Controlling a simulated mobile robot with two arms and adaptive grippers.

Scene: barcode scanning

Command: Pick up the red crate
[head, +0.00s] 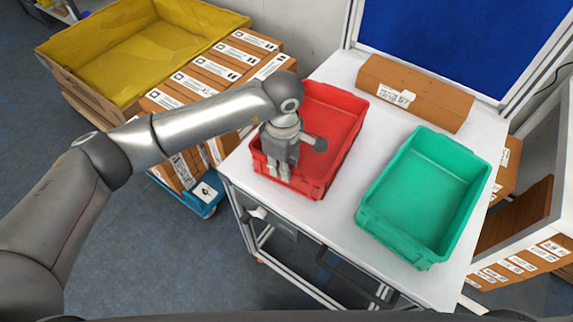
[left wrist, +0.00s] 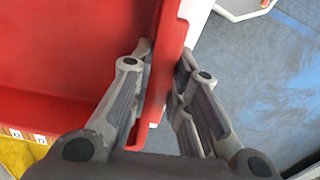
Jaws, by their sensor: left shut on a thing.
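The red crate (head: 335,125) stands on the white table, at its left side in the head view, and looks empty. My left gripper (head: 279,172) is at the crate's near left wall, pointing down. In the left wrist view the left gripper (left wrist: 160,95) has one finger on each side of the red crate's wall (left wrist: 170,45) and is shut on it. The arm hides part of the crate's left side in the head view. My right gripper is not in view.
A green crate (head: 368,218) stands on the white table (head: 335,218) to the right of the red one. A cardboard box (head: 430,105) lies at the table's back, before a blue panel (head: 460,35). Stacked boxes (head: 215,68) and a yellow crate (head: 85,42) are at the left.

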